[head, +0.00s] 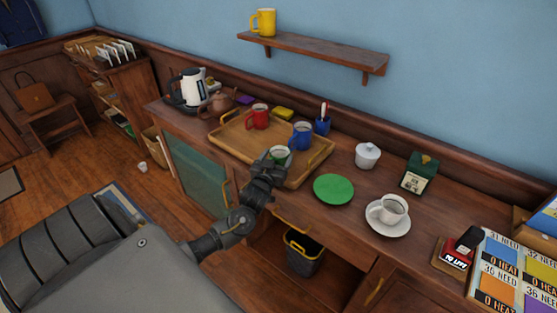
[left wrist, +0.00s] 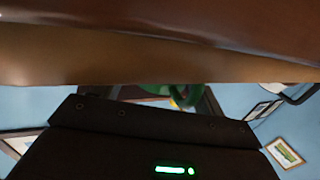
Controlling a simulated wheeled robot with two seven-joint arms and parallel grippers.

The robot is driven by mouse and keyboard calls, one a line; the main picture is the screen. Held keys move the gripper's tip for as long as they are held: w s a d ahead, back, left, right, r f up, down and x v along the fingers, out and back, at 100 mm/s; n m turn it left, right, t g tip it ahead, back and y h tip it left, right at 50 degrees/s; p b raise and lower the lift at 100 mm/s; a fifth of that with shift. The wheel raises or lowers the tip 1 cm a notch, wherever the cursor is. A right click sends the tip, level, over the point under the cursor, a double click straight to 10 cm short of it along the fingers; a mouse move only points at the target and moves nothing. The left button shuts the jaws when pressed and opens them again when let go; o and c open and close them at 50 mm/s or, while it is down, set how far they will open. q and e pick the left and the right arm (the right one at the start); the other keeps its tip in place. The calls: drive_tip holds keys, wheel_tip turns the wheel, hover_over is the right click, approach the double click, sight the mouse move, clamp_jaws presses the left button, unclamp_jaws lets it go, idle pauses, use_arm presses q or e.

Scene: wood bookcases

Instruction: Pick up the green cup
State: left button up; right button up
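The green cup (head: 280,152) stands upright at the front right part of the wooden tray (head: 238,149) on the counter. My left gripper (head: 273,160) is right at its near side in the head view and covers the lower part of the cup. The fingertips cannot be made out there, nor whether they touch it. In the left wrist view a piece of green (left wrist: 182,97), likely the cup, shows just past the dark gripper body, below a brown wooden edge. The finger gap is not clear. My right gripper is not in view.
A blue mug (head: 301,136) stands close behind the green cup, and a red mug (head: 258,117) stands further back on the tray. A green plate (head: 333,189) and a white cup on a saucer (head: 388,227) lie to the right. A yellow mug (head: 263,22) is on the wall shelf.

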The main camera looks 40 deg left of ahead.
use_arm(q)
drive_tip(key=c, duration=0.6)
drive_tip(key=shift+c, duration=0.2)
